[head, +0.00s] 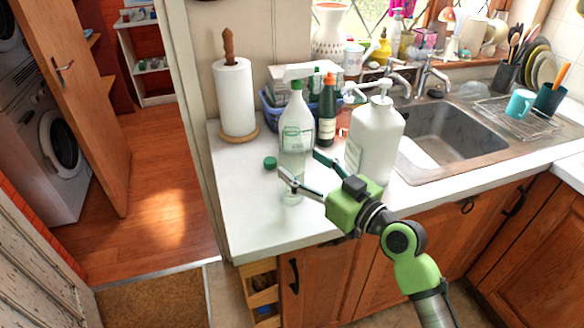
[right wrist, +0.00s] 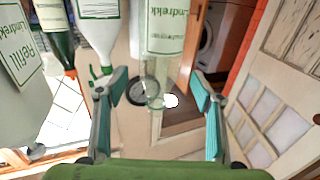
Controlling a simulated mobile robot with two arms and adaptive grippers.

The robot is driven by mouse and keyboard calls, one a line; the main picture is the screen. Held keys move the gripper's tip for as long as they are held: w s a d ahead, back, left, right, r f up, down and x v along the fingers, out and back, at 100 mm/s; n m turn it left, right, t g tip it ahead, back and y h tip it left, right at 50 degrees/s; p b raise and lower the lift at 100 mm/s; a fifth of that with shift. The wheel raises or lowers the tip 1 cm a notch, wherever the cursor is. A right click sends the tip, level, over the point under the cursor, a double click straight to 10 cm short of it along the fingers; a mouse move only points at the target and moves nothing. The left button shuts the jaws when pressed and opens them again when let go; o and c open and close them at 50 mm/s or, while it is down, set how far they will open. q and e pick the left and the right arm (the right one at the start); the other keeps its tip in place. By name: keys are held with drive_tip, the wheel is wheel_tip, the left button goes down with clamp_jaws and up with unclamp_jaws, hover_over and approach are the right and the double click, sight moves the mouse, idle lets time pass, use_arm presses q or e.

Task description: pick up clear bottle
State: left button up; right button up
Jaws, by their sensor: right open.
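My left gripper is not in view.
A large white pump bottle (head: 375,140) stands close on the right, near my gripper. A dark green bottle (head: 326,115) is just behind. A paper towel roll (head: 236,98) stands further left. The counter's front left is bare.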

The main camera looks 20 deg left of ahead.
sight(291, 156)
drive_tip(key=p+x, duration=0.1)
drive_tip(key=x, duration=0.4)
drive_tip(key=c, duration=1.2)
